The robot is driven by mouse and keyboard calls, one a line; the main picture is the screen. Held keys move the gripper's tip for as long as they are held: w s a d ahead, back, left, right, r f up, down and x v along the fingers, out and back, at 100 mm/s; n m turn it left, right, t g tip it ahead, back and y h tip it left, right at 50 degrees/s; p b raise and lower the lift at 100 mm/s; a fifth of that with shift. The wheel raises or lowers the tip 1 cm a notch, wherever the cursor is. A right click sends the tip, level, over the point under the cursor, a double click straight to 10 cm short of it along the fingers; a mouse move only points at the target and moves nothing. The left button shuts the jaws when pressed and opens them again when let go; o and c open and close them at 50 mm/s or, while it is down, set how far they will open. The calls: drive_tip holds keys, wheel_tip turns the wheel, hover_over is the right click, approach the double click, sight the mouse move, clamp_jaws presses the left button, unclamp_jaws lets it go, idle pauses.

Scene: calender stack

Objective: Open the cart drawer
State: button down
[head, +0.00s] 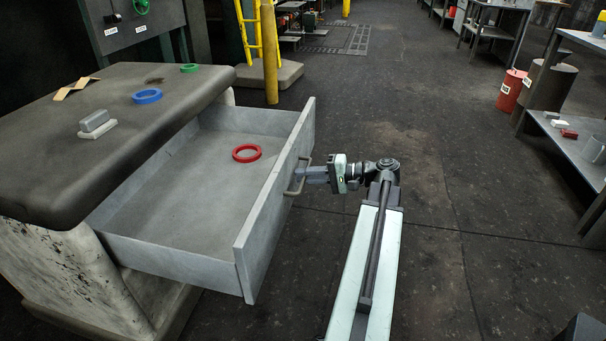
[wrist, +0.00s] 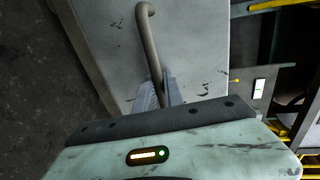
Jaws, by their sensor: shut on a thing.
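The cart (head: 55,150) stands at the left with a dark worn top. Its grey drawer (head: 170,262) is pulled well out to the right, and its inside shows. A red ring (head: 247,153) lies on the drawer floor. The drawer front carries a bar handle (head: 296,180), which also shows in the wrist view (wrist: 147,45). My gripper (head: 306,175) is at the handle, in front of the drawer front. In the wrist view its fingers (wrist: 161,95) are closed around the lower part of the handle.
A blue ring (head: 147,96), a green ring (head: 190,68) and a grey block (head: 97,123) lie on the cart top. A yellow post (head: 269,55) stands behind. A shelf bench (head: 575,140) and red canister (head: 511,90) are at right. The floor between is clear.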

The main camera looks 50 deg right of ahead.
drive_tip(key=shift+w, duration=0.25)
drive_tip(key=c, duration=1.5)
unclamp_jaws()
drive_tip(key=shift+o, duration=0.2)
drive_tip(key=p+v, duration=0.1)
drive_tip(key=v, duration=0.6)
drive_tip(key=shift+s+d+p, duration=0.2)
drive_tip(key=shift+s+p, duration=0.1)
